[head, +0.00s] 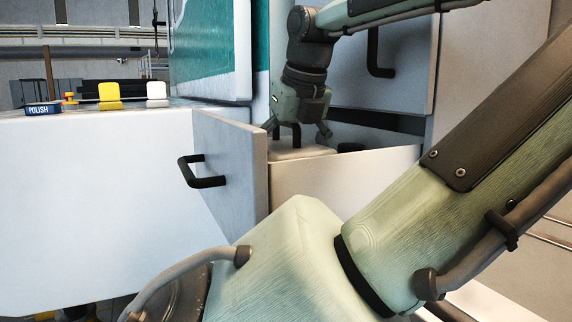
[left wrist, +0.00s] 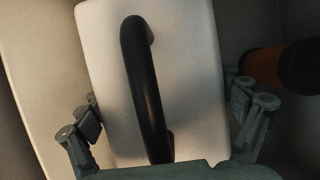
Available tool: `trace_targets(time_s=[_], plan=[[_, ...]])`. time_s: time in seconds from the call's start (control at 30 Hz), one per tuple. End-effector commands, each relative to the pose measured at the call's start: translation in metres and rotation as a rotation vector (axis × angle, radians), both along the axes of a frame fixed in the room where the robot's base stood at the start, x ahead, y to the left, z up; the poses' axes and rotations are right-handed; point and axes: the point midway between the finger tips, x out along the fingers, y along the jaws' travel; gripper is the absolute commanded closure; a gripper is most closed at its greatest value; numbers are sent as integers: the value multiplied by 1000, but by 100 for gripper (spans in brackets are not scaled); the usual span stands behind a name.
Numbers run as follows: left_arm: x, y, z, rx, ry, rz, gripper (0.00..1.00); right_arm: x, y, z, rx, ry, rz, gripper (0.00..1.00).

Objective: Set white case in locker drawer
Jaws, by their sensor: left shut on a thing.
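The white case (head: 300,153) is inside the open locker drawer (head: 345,172), and only its top shows above the drawer's side in the head view. In the left wrist view the white case (left wrist: 185,80) fills the middle, with its black handle (left wrist: 145,90) running along it. My left gripper (head: 298,132) reaches down into the drawer from above and is shut on the case, with a finger on either side of it. The case's lower part and whether it touches the drawer floor are hidden. My right gripper is not in view.
The drawer front (head: 230,155) has a black handle. An orange and black cylinder (left wrist: 280,67) lies beside the case. A grey locker front (head: 395,65) stands behind. A white worktop at left holds a blue POLISH box (head: 43,109), a yellow item (head: 109,94) and a white item (head: 157,93).

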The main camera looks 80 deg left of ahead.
Motion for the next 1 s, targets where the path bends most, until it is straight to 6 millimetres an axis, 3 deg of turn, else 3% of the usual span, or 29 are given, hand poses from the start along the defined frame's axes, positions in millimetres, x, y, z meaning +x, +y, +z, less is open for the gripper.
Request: trace_targets(time_s=[0.4,0.43,0.47,0.9,1.0], plan=[[0,1,-3,2,0,0,60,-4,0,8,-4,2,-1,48],[0,0,-4,-1,0,0,5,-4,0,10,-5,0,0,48],[0,0,-3,-1,0,0,1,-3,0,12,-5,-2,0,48],[0,0,0,-1,-2,1,0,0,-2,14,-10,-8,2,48],[1,-1,6,2,-1,-1,0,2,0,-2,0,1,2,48]])
